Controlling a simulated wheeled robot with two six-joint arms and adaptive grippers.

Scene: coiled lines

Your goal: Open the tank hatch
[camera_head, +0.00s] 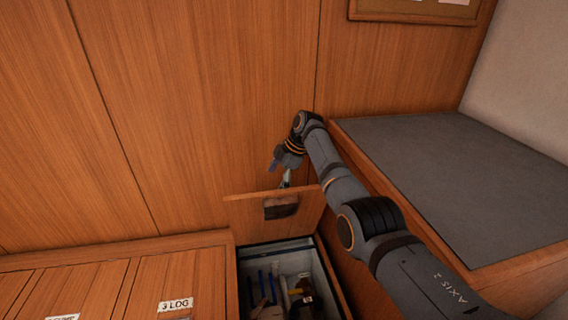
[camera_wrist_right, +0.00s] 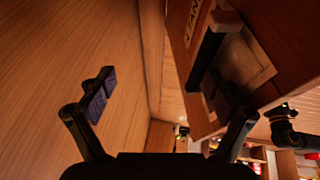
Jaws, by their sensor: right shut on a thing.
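The tank hatch (camera_head: 250,196) is a wooden lid, seen nearly edge-on, standing raised over an open compartment (camera_head: 280,285) in the head view. In the right wrist view the hatch (camera_wrist_right: 240,35) fills the upper right, tilted, with a partly cut-off label and a dark bar handle (camera_wrist_right: 207,55) in a pale recess. My right gripper (camera_head: 283,172) is at the hatch's upper edge, shut on the handle. In the right wrist view its fingers stand apart, one beside the handle; the exact contact is hard to see.
Several small items lie in the compartment. A closed wooden lid labelled "3 LOG" (camera_head: 148,290) is at its left. A raised bench with a grey top (camera_head: 450,180) is on the right. The wooden wall (camera_head: 200,100) stands close behind the hatch.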

